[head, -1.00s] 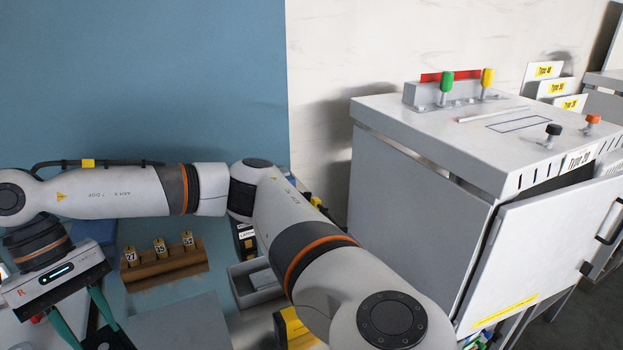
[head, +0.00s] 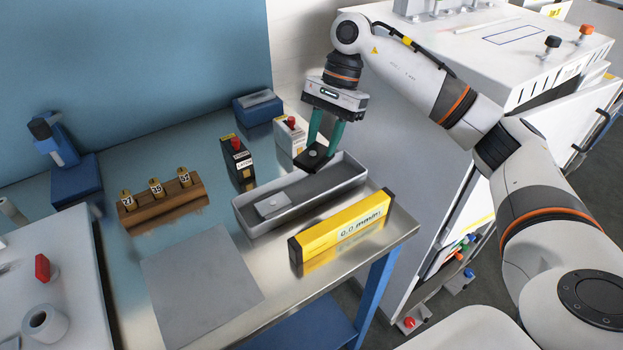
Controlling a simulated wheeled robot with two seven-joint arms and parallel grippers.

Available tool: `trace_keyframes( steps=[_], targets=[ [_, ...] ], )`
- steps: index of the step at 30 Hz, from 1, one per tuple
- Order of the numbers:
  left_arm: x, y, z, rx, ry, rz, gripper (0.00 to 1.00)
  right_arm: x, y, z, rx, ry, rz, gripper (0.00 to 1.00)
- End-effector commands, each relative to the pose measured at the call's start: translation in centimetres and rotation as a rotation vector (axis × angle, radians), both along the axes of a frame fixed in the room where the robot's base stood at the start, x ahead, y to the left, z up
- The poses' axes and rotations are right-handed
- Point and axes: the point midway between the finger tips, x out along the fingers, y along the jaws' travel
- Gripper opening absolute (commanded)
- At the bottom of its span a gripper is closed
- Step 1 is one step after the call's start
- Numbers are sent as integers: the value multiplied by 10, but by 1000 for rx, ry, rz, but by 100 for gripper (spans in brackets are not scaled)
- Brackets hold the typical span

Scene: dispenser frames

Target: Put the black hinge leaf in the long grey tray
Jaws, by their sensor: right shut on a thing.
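The long grey tray (head: 246,227) stands on the metal table, right of its middle. A small light grey plate (head: 271,206) lies inside it toward its left end. My right gripper (head: 317,152) points down over the tray's far right part. Its green fingers are shut on the black hinge leaf (head: 314,158), a flat dark plate with a hole. The leaf appears to be above the tray floor; the exact gap cannot be told. My left gripper is out of view.
A wooden block with numbered brass pieces (head: 163,205) and a grey mat (head: 202,285) are left. A large grey cabinet (head: 405,200) stands right.

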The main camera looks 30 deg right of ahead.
Motion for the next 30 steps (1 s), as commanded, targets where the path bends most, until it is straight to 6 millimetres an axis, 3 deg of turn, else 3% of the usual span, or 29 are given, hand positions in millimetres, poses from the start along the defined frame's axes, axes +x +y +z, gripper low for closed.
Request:
trace_keyframes(
  steps=[1, 3, 7, 15, 30],
  targets=[
    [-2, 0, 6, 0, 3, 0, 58, 6, -18, 0, 3, 10, -110, 11],
    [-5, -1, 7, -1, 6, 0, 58, 11, -35, -1, 2, 17, -222, 11],
    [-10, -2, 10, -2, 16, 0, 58, 15, -52, -12, -2, 28, -322, 11],
    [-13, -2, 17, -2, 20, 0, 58, 15, -52, -59, -1, 28, -328, 11],
    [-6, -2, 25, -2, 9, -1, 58, 16, -52, -104, -1, 24, -325, 11]
  ],
)
